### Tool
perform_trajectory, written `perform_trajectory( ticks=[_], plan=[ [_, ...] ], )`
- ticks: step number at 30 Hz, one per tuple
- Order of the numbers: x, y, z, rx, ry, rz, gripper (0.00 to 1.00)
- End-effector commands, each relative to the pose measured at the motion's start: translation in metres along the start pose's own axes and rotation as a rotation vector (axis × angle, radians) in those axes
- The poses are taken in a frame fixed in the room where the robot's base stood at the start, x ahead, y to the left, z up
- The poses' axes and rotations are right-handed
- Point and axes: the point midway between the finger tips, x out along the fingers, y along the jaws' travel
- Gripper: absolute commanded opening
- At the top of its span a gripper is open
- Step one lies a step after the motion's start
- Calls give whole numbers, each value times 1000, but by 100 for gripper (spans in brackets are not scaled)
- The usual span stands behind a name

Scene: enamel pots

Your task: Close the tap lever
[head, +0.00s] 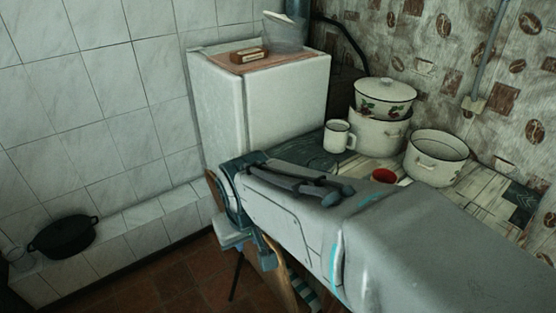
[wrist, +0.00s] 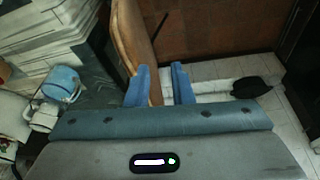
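I cannot make out a tap or its lever in either view. My gripper (wrist: 160,72) shows in the wrist view with its two blue fingers apart and nothing held between them. A curved wooden piece (wrist: 133,35), perhaps a chair back, lies beyond the fingers and partly behind the left one. In the head view my arm crosses the lower right, and its wrist hides much of what lies below the table edge.
A table (head: 380,172) holds an enamel mug (head: 339,136), a lidded pot (head: 384,98), an open pot (head: 436,158) and a red cup (head: 384,175). A white fridge (head: 290,100) stands behind. A black pot (head: 63,237) sits on the left ledge. A pipe (head: 490,55) runs down the wall.

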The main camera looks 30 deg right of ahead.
Motion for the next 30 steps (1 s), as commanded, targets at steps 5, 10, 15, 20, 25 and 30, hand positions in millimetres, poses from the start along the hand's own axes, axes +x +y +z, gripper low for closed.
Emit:
perform_trajectory(
  ticks=[5, 10, 15, 20, 25, 30],
  plan=[
    [34, 60, -30, 79, 151, 160, 21],
    [57, 128, -54, 121, 313, 301, 21],
    [76, 179, -67, 110, 457, 376, 21],
    [94, 214, -68, 81, 576, 385, 21],
    [114, 238, -59, 51, 691, 330, 21],
    [130, 247, -44, 33, 789, 230, 21]
  ],
)
